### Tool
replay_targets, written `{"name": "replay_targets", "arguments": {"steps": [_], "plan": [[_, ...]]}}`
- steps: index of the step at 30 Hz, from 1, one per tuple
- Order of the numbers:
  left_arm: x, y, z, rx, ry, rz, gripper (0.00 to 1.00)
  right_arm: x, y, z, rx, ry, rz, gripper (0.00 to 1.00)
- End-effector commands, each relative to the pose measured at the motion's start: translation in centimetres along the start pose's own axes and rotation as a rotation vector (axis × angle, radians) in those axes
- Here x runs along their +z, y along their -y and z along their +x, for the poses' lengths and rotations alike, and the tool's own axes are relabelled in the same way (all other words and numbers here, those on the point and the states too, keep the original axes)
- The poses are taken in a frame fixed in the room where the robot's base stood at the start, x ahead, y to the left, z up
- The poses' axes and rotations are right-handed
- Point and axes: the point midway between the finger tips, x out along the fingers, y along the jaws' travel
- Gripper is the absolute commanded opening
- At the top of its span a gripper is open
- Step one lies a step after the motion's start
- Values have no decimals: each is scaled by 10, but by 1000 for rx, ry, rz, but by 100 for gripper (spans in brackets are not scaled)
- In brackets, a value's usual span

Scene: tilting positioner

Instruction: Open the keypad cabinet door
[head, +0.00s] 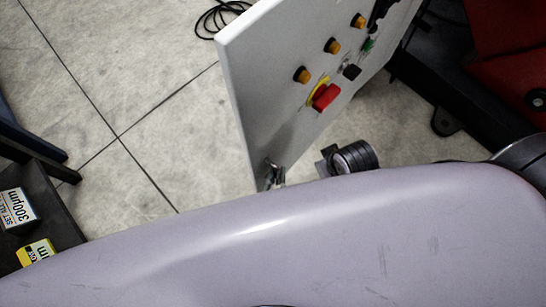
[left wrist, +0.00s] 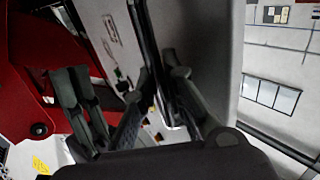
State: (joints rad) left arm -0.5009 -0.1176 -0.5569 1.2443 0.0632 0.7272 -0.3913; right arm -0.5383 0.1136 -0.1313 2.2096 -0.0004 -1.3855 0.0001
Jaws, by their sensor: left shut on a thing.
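The pale grey cabinet door (head: 270,75) stands in the upper middle of the head view, with orange buttons, a red knob on a yellow plate and small dark fittings on its face. In the left wrist view its button face (left wrist: 105,30) shows left of a dark upright edge. I cannot tell whether that part is a handle. My right gripper is not in view.
A dark tray (head: 62,222) with labelled boxes is at the lower left of the head view. A black cable (head: 215,20) lies behind the door. Red and black machinery (head: 505,80) stands at the right. The tiled floor (head: 120,75) left of the door is clear.

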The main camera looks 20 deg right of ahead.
Motion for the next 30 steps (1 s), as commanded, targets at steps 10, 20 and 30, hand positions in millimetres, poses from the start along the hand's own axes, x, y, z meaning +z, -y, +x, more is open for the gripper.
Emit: {"name": "replay_targets", "arguments": {"steps": [10, 20, 30], "plan": [[-3, -1, 2, 1, -7, -1, 13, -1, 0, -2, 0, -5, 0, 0], [-1, 0, 0, -1, -3, -1, 20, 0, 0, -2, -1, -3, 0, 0], [0, 0, -30, 0, 2, -1, 20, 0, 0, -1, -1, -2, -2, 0]]}}
